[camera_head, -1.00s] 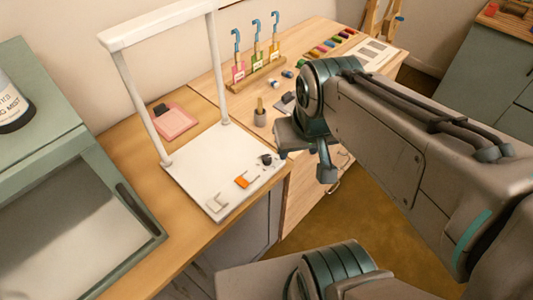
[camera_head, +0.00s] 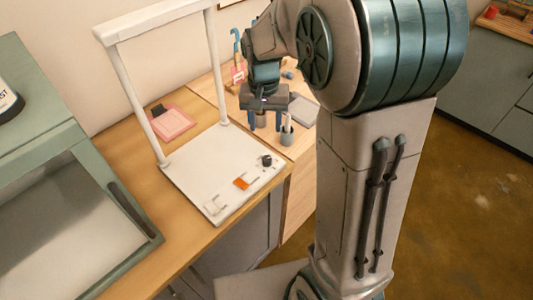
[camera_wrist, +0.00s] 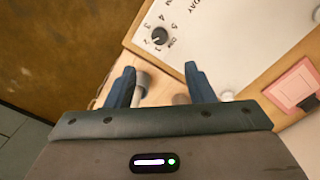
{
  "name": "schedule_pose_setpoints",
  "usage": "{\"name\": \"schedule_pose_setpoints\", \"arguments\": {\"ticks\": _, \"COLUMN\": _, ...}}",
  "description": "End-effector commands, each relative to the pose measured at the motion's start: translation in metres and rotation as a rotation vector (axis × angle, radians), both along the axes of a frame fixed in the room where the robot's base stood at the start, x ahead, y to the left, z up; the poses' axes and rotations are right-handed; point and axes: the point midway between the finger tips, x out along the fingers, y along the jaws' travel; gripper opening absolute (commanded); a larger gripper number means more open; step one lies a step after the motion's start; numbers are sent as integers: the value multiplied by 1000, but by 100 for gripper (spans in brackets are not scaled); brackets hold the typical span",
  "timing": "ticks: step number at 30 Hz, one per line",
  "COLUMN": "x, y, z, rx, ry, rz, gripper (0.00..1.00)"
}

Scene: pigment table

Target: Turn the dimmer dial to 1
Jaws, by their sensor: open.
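The black dimmer dial (camera_head: 266,160) sits at the right corner of a white panel (camera_head: 205,165) with two upright posts. In the wrist view the dial (camera_wrist: 159,35) lies beyond my fingertips, with printed numbers around it; I cannot tell its setting. My gripper (camera_head: 265,128) is open, fingers pointing down, above the table behind the dial and apart from it. In the wrist view my two fingers (camera_wrist: 159,68) are spread, with nothing gripped.
An orange switch (camera_head: 241,183) and a pale switch (camera_head: 215,206) share the panel. A small cup (camera_head: 287,138) stands close to my gripper's right. A pink pad (camera_head: 172,123) lies behind the panel. A green-framed box (camera_head: 150,240) stands at left.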

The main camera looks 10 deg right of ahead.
Motion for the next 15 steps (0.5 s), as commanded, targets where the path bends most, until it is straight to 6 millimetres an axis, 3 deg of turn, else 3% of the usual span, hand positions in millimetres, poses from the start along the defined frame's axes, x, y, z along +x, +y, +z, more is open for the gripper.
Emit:
{"name": "schedule_pose_setpoints", "arguments": {"ticks": 5, "x": -2, "y": -1, "z": -25, "rx": -1, "ry": 6, "rz": -1, "gripper": 48}}
{"name": "schedule_pose_setpoints", "arguments": {"ticks": 15, "x": -2, "y": -4, "z": -96, "rx": -2, "ry": 5, "rz": -1, "gripper": 48}}
